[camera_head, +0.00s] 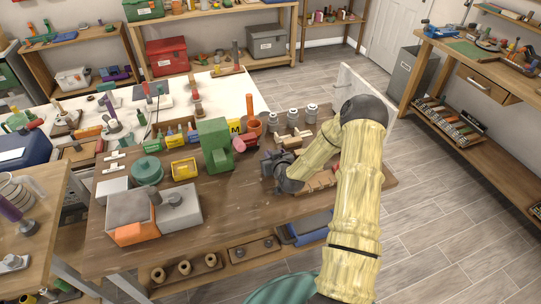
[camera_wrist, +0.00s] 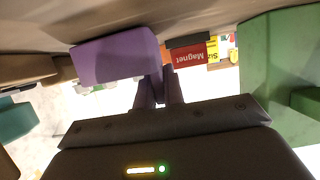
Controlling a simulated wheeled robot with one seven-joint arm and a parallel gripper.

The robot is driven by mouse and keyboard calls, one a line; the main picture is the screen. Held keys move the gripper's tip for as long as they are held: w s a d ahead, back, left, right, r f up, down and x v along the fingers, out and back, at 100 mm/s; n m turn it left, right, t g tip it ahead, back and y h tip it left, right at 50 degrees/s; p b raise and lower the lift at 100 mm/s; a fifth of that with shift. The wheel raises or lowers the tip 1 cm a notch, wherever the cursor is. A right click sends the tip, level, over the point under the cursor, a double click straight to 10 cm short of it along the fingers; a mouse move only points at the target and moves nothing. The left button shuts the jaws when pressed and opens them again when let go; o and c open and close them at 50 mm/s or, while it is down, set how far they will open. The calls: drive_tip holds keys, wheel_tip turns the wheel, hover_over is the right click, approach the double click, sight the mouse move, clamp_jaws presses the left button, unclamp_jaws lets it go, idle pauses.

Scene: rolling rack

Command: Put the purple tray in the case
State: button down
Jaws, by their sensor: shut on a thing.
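The purple tray (camera_wrist: 115,55) shows in the wrist view as a plain purple block shape, upper left of centre. My gripper (camera_wrist: 160,88) is shut on its right end, with the fingers close together there. In the head view my gripper (camera_head: 272,166) is over the right part of the wooden workbench, and the tray is not clearly seen there. I cannot tell which container is the case. An orange box with a grey top (camera_head: 130,214) and a grey box (camera_head: 180,208) stand at the bench's front left.
A green machine (camera_head: 214,145) stands left of my gripper, and also fills the right of the wrist view (camera_wrist: 270,70). Several metal canisters (camera_head: 293,118) stand behind. A red "Magnet" box (camera_wrist: 190,55) shows close beside the tray. The bench (camera_head: 225,205) is bare in front of the green machine.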

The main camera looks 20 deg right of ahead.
drive_tip(key=shift+f, duration=0.2)
drive_tip(key=c, duration=1.5)
unclamp_jaws()
drive_tip(key=shift+r, duration=0.2)
drive_tip(key=b+v, duration=0.3)
drive_tip(key=v, duration=0.9)
drive_tip(key=shift+b, duration=0.4)
